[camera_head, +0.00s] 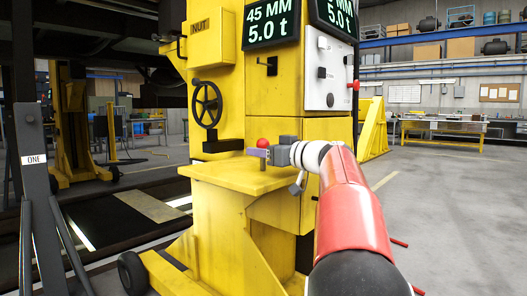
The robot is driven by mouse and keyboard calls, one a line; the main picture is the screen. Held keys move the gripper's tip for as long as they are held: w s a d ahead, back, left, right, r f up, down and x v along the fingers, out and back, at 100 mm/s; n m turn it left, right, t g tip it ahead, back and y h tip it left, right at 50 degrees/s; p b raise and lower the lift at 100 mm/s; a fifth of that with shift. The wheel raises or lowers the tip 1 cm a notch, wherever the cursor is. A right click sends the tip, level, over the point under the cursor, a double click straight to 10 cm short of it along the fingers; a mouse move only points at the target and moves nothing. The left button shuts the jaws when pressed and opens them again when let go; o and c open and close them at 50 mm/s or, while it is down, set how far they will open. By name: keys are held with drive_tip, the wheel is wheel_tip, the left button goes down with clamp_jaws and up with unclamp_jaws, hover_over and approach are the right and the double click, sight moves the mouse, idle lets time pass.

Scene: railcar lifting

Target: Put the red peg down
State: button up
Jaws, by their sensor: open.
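The red peg (263,143) shows as a round red knob over the yellow shelf of the lifting column. A short dark stem shows below it, apparently reaching the shelf top (215,175). My gripper (262,153) comes in from the right, low over the shelf, with its fingers level at the peg just under the knob. The jaws are open. The fingers partly hide the stem, so I cannot tell whether they touch it.
The yellow lifting column (270,100) stands behind the shelf, with a handwheel (207,104), a white control panel (329,75) and displays reading 45 MM and 5.0 t. A grey stand marked ONE (37,160) is at left. Open floor (450,210) lies to the right.

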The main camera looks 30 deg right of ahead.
drive_tip(key=v, duration=1.2)
drive_tip(key=shift+b, duration=0.45)
